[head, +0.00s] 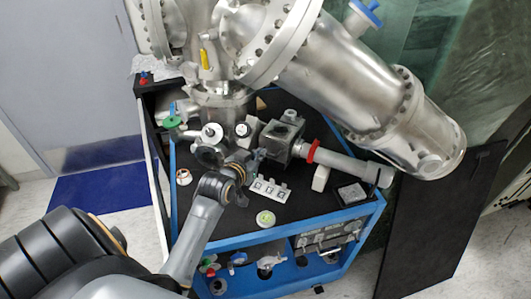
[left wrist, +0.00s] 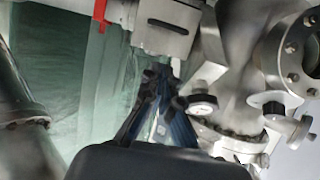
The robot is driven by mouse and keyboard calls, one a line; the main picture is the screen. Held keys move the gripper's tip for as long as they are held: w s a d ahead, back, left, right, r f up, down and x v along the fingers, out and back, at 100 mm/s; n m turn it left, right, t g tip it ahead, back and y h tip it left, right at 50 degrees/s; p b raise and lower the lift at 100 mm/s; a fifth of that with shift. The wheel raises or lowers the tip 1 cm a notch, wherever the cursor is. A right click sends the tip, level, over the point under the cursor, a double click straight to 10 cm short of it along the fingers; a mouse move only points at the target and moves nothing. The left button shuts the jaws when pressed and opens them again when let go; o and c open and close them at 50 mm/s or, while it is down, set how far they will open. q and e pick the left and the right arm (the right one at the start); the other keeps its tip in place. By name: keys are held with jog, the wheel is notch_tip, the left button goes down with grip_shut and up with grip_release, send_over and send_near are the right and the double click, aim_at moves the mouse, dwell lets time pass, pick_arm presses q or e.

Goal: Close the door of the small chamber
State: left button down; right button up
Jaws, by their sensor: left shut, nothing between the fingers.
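The small chamber (head: 281,142) is a grey metal block in the middle of the dark table top, with a tube and red ring on its right side. It also shows in the left wrist view (left wrist: 166,26), at the top, just beyond the fingertips. My left gripper (head: 254,163) is at the chamber's left side, very close to it; I cannot tell whether it touches. The left wrist view shows its fingers (left wrist: 160,74) shut and empty, tips together. The chamber's door is not clearly distinguishable, and the gripper partly hides that side. My right gripper is not in view.
The large steel vessel (head: 340,75) hangs above and behind the chamber. A white bracket (head: 269,189) and a green-topped round item (head: 265,219) lie in front.

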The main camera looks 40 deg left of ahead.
aim_at(279, 142)
pick_arm(q)
jog(key=w+f, duration=0.4)
jog(key=f, duration=0.1)
jog(key=shift+w+a+p, duration=0.35)
jog(key=shift+a+p, duration=0.05)
jog(key=shift+p, duration=0.05)
jog(key=shift+w+f+b, duration=0.1)
jog(key=shift+f+b, duration=0.35)
jog(key=shift+f, duration=0.5)
